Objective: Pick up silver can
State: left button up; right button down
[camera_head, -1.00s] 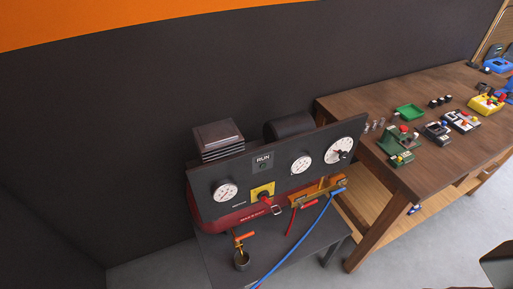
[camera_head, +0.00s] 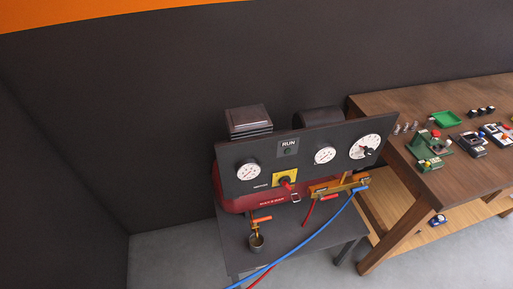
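A small silver can (camera_head: 257,242) stands on the dark low table, below a brass tap with an orange handle (camera_head: 258,219). The tap's spout reaches down to the can's opening; I cannot tell whether they touch. The can looks upright. Neither of my grippers shows in the head view.
A red compressor (camera_head: 233,198) with a dark gauge panel (camera_head: 221,176) stands on the low dark table (camera_head: 321,242) behind the can. Blue hose (camera_head: 318,232) and red hose run off its front edge. A wooden bench (camera_head: 384,102) with several devices stands right. Grey floor is open at front left.

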aim_at(256, 245)
jog(key=i+l+u, duration=0.25)
jog(key=u, duration=0.15)
jog(key=i+l+u, duration=0.2)
jog(key=l+u, duration=0.15)
jog(key=i+l+u, duration=0.2)
jog(key=l+u, duration=0.2)
